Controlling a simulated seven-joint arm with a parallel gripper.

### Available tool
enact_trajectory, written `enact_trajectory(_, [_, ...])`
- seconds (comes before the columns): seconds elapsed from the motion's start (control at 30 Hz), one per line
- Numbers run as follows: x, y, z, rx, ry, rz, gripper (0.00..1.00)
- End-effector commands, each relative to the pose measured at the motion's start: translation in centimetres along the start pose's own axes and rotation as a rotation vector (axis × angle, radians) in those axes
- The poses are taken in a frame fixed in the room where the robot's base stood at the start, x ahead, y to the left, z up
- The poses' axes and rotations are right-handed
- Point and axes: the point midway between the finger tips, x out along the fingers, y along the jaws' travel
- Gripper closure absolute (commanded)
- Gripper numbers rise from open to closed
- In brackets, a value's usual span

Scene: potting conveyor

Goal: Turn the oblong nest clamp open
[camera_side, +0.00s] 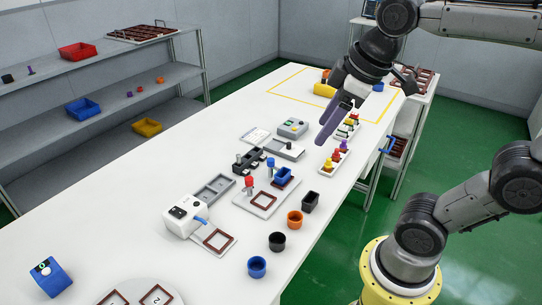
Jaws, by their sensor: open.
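A white fixture plate (243,204) lies mid-table with a dark red square frame (264,199) on it. A blue oblong part (284,175) sits on the plate's far right area. A red-topped post clamp (249,185) and a blue-topped post clamp (270,166) stand beside the nests. I cannot tell for sure which belongs to the oblong nest, nor how each is turned. My gripper (329,130) is open and empty, up and right of the plate, hanging above the table and apart from both clamps. Its fingers show nearly edge-on.
Orange (295,219), black (277,241) and blue (257,266) cups stand along the near edge. A black block fixture (248,160) and grey tray (213,190) lie left of the plate. A white tray of coloured pieces (334,162) lies below my gripper. A white device (183,216) stands front left.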

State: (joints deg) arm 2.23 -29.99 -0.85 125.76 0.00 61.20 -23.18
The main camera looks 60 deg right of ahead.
Motion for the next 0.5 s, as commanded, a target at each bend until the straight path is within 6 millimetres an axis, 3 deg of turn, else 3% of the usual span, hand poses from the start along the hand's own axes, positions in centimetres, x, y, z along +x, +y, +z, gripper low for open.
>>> enact_trajectory(0.27, [2.5,5.7,-7.0,-0.130,-0.142,-0.048,0.41])
enact_trajectory(0.5, [8.3,11.1,-10.6,-0.154,-0.263,-0.114,0.41])
